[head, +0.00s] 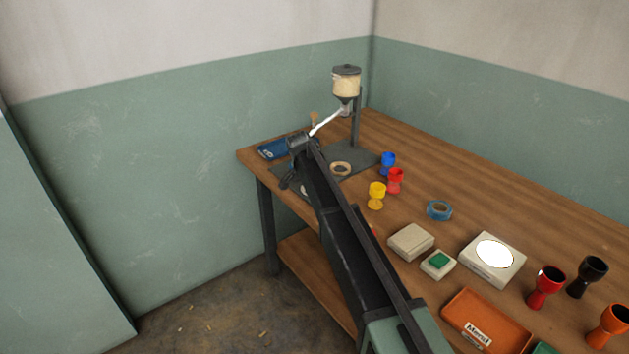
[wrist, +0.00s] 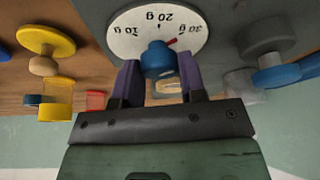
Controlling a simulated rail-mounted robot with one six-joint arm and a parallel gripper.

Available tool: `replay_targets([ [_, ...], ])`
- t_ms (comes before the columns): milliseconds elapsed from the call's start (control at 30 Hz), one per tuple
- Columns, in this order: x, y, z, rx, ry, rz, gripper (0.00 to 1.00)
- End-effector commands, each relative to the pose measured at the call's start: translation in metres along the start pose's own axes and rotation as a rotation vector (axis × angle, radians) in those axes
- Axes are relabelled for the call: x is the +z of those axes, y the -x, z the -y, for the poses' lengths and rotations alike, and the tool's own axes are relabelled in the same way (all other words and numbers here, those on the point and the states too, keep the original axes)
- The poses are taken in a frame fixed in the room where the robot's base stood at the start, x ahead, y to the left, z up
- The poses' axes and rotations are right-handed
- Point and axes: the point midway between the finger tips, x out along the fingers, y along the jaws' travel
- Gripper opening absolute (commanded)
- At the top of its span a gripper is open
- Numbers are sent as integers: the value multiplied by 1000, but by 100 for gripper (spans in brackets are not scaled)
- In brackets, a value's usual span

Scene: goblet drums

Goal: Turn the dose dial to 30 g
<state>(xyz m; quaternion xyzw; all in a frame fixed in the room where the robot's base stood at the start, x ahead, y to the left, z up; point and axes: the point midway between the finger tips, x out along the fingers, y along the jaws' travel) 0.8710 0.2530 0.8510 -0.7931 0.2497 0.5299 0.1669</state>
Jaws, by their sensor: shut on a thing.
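The dose dial (wrist: 126,45) shows upside down in the wrist view. It is a white round plate on a grey surface, marked 10 g, 20 g and 30 g. Its blue knob (wrist: 157,60) stands between the two purple fingers of my gripper (wrist: 160,78), which is shut on it. A red pointer (wrist: 171,43) sticks out from the knob toward the 30 g mark. The fingers and knob hide the dial's lower middle. In the head view my arm covers the dial area, and I cannot make out the fingers there.
A hopper (head: 346,83) stands on a post at the back of the wooden table. Blue (head: 388,162), red (head: 395,181) and yellow (head: 376,197) goblets stand close to the arm. A beige ring (head: 341,169) lies on the dark base. Boxes, an orange tray (head: 485,320) and more goblets fill the front right.

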Motion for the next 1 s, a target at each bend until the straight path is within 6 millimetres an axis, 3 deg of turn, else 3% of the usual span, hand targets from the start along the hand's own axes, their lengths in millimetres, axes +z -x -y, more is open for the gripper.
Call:
replay_targets([
  [67,1,0,0,0,1,2,14],
  [100,1,0,0,0,1,2,41],
  [233,0,0,0,0,1,1,61],
  [500,0,1,0,0,1,0,61],
  [633,-2,13,0,0,1,0,61],
  [1000,-4,101,-1,-1,2,0,61],
])
